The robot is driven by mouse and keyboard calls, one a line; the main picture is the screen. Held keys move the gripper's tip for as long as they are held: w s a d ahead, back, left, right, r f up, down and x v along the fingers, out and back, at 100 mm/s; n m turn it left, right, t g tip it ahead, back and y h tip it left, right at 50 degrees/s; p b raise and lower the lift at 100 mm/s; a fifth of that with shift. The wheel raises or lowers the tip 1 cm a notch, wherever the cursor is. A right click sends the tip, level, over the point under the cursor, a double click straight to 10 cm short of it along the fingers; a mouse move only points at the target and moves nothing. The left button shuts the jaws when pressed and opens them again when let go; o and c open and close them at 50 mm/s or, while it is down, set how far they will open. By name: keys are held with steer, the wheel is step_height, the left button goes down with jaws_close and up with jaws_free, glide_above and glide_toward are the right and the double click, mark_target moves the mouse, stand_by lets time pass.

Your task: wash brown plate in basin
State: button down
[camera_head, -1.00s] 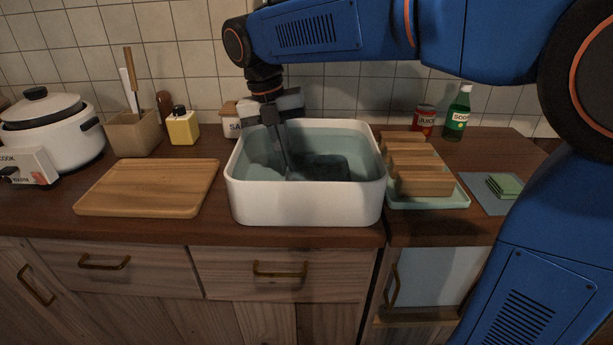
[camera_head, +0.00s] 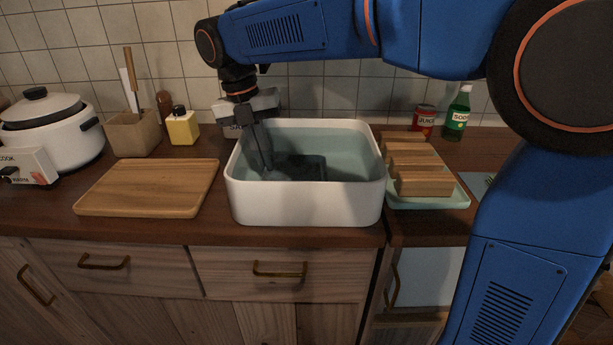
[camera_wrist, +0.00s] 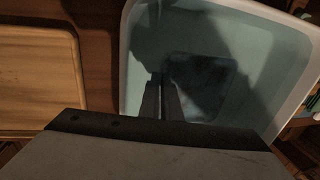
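A white basin (camera_head: 305,205) with pale blue-green water stands on the counter; it also shows in the wrist view (camera_wrist: 290,22). A dark, squarish plate (camera_head: 304,167) is in the water inside the basin; its brown colour is hard to tell. It shows dimly in the wrist view (camera_wrist: 208,80), partly in shadow. My gripper (camera_head: 268,166) reaches down into the left part of the basin. Its fingers (camera_wrist: 165,80) are close together at the plate's left edge and appear shut on it. The exact contact is hidden by dark water and shadow.
A wooden board (camera_head: 150,188) lies left of the basin. A rack (camera_head: 430,200) with wooden blocks stands close on the right. A yellow bottle (camera_head: 182,127), a utensil holder (camera_head: 134,133), a red can (camera_head: 424,119) and a green bottle (camera_head: 457,112) stand behind.

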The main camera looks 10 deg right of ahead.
mark_target(288, 170)
stand_by(0.3)
steer(key=shift+s+d, duration=0.25)
steer(key=shift+d, duration=0.95)
steer(key=shift+s+d, duration=0.25)
steer(key=shift+d, duration=0.95)
steer(key=shift+a, duration=0.1)
steer(key=shift+w+a, duration=0.25)
steer(key=shift+a, duration=0.95)
steer(key=shift+w+a, duration=0.25)
steer(key=shift+a, duration=0.9)
steer(key=shift+d, duration=0.15)
steer(key=shift+s+d, duration=0.25)
steer(key=shift+d, duration=0.85)
step_height(288, 170, up, 12)
steer(key=shift+f, duration=0.2)
